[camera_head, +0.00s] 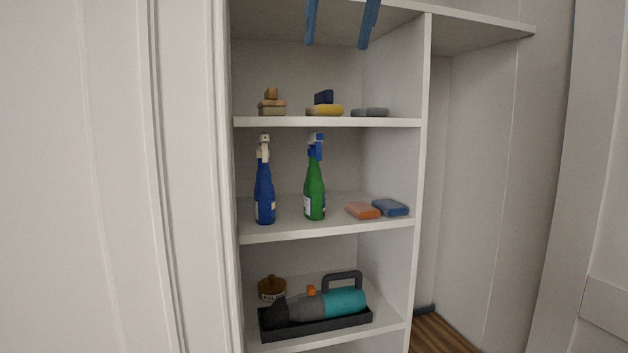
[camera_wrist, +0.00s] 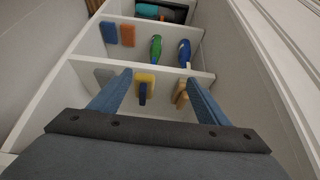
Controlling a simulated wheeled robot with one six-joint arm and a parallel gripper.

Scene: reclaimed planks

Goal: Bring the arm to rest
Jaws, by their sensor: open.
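My gripper (camera_head: 337,44) shows as two blue fingers at the top edge of the head view, in front of the shelf unit and above the upper shelf. In the wrist view my gripper (camera_wrist: 160,76) has its fingers spread wide apart with nothing held between them. The rest of my arm is out of the head view.
The white shelf unit (camera_head: 424,150) holds wooden blocks (camera_head: 271,105) and a grey piece (camera_head: 370,112) above.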

